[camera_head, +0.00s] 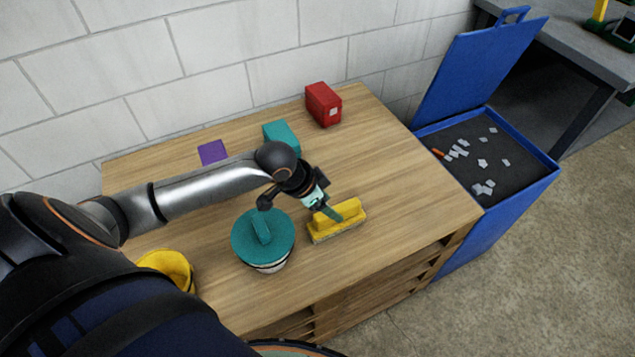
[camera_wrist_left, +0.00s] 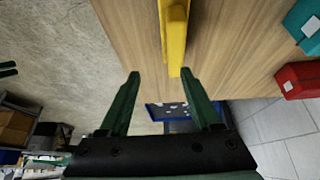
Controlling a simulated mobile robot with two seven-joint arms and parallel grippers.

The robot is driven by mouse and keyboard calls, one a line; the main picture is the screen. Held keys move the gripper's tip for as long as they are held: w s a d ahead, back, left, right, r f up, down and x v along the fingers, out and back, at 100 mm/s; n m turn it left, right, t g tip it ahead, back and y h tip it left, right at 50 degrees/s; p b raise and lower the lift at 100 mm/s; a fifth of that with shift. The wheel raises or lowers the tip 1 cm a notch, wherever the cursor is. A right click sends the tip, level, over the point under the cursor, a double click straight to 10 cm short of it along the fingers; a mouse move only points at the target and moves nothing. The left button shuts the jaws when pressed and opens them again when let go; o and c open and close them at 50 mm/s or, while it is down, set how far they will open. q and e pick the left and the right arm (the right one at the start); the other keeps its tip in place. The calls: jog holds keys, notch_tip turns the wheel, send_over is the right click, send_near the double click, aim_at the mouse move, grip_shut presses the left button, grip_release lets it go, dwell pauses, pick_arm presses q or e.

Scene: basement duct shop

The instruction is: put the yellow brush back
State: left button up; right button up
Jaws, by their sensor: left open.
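The yellow brush (camera_head: 345,222) lies on the wooden workbench (camera_head: 400,170) near its front edge, right of a teal-lidded pot. Its paler underside faces the bench. My left gripper (camera_head: 328,210) is at the brush's upper left side, with its fingers spread. In the left wrist view, the brush (camera_wrist_left: 175,40) shows at the top, and its near end lies close to the tips of my open, empty green fingers (camera_wrist_left: 160,73). I cannot tell whether a finger touches it. My right gripper is in neither view.
The teal-lidded pot (camera_head: 255,238) stands close to my left gripper. A yellow container (camera_head: 168,266) is at the left. Red (camera_head: 323,104), teal (camera_head: 282,135) and purple (camera_head: 212,152) boxes stand at the back. An open blue bin (camera_head: 490,225) with scraps adjoins the bench's right side.

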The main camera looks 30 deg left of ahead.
pick_arm(q)
jog(key=s+d+f+t, duration=0.1)
jog(key=d+f, duration=0.1)
jog(key=s+d+f+n+t, duration=0.1)
jog(key=s+d+f, duration=0.1)
jog(key=f, duration=0.1)
jog(key=s+d+f+n+h, duration=0.1)
jog(key=s+d+f, duration=0.1)
jog(key=shift+s+d+f+t, duration=0.25)
jog(key=shift+d+f+t, duration=0.05)
jog(key=shift+d+t, duration=0.1)
jog(key=s+f, duration=0.1)
jog(key=s, duration=0.2)
jog(key=s+f+n+t+y, duration=0.1)
jog(key=s, duration=0.2)
jog(key=s+f+n, duration=0.1)
jog(key=s+f, duration=0.1)
jog(key=shift+s+a+t+y, duration=0.2)
jog(key=shift+s+t+y, duration=0.1)
jog(key=shift+s+t, duration=0.1)
jog(key=shift+c, duration=0.3)
